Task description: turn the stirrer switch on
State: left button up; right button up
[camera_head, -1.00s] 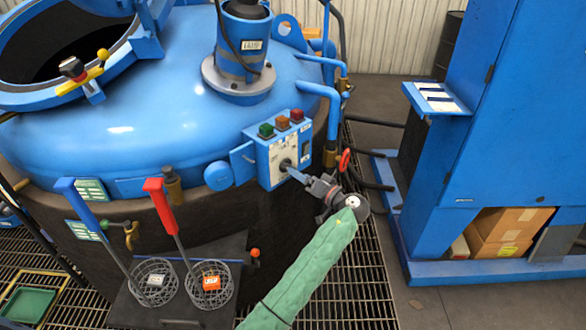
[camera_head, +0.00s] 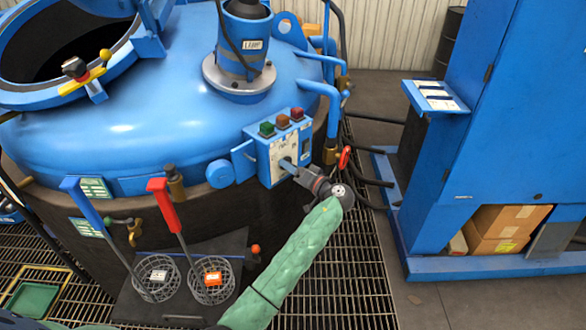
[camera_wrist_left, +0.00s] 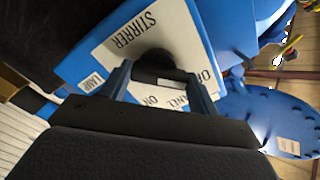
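The control box (camera_head: 277,147) on the side of the blue furnace carries the stirrer switch. In the left wrist view its white plate (camera_wrist_left: 122,42) reads STIRRER, with part of an ON label. The switch is a black knob (camera_wrist_left: 156,66). My left gripper (camera_wrist_left: 158,70) faces the plate with one finger on each side of the knob. The fingers look apart, and I cannot tell whether they touch it. In the head view the left gripper (camera_head: 287,164) reaches the front of the box and hides the knob. My right gripper is not in view.
Two wire baskets (camera_head: 212,279) with blue and red handles stand at lower left. A blue cabinet (camera_head: 496,110) stands at right, with clear floor before it.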

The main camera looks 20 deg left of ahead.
pick_arm(q)
jog(key=c, duration=0.4)
jog(key=shift+o, duration=0.2)
jog(key=shift+w+d+m+p, duration=0.1)
jog(key=shift+m+p, duration=2.3)
jog(key=shift+m, duration=2.15)
jog(key=shift+w+d+m+p, duration=0.1)
jog(key=shift+m+p, duration=2.3)
jog(key=shift+m, duration=2.15)
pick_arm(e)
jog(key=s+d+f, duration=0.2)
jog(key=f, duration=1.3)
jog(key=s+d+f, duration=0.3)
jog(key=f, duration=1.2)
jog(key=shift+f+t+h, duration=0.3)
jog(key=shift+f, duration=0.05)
pick_arm(q)
jog(key=o, duration=1)
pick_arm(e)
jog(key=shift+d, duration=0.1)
